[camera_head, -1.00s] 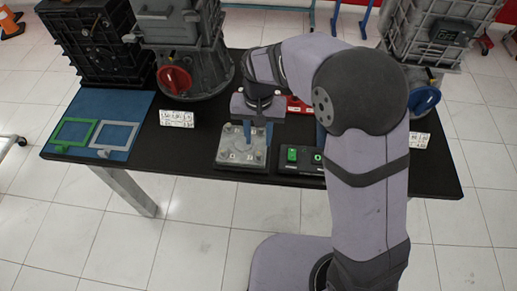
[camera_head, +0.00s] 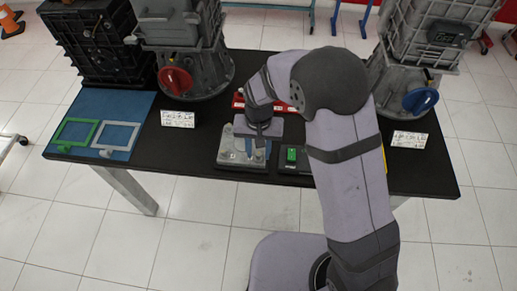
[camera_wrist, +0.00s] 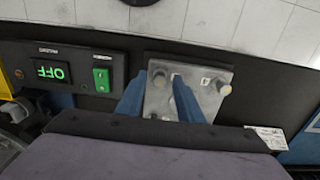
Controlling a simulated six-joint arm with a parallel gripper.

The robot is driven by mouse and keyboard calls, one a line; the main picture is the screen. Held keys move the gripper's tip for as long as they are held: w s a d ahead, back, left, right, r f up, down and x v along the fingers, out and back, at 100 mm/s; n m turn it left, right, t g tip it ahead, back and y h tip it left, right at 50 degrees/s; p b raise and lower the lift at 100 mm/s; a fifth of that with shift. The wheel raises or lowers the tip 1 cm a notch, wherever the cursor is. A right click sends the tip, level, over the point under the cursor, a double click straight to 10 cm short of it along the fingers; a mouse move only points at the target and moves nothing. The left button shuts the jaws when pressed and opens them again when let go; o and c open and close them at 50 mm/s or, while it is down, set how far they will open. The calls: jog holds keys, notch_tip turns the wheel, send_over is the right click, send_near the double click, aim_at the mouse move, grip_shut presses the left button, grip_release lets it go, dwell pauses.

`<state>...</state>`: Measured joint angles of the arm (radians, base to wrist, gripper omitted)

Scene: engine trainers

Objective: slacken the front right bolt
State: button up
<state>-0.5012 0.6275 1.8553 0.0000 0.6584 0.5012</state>
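A light metal plate (camera_head: 228,157) with bolts on it lies near the table's front edge; it also shows in the wrist view (camera_wrist: 196,102). The front right bolt (camera_wrist: 160,79) appears in the wrist view between my two blue fingertips. The front left bolt (camera_wrist: 223,88) stands beside my gripper there, clear of it. My gripper (camera_wrist: 159,77) is open, its fingers apart on either side of the front right bolt; I cannot tell whether they touch it. In the head view my gripper (camera_head: 257,147) points down over the plate.
A black switch box with a green button (camera_wrist: 102,78) and a green OFF display (camera_wrist: 52,73) sits next to the plate. Grey gearbox housings with a red disc (camera_head: 175,81) and a blue disc (camera_head: 420,100) stand behind. A blue mat (camera_head: 88,108) with frames lies left.

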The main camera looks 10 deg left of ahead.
jog(key=shift+c, duration=0.4)
grip_shut()
jog(key=shift+n, duration=0.3)
jog(key=n, duration=0.5)
jog(key=shift+p, duration=0.4)
jog(key=n, duration=0.5)
jog(key=shift+n, duration=0.4)
jog(key=n+p, duration=0.1)
jog(key=n, duration=0.5)
jog(key=shift+w, duration=0.1)
jog(key=n, duration=0.6)
jog(key=shift+n, duration=0.3)
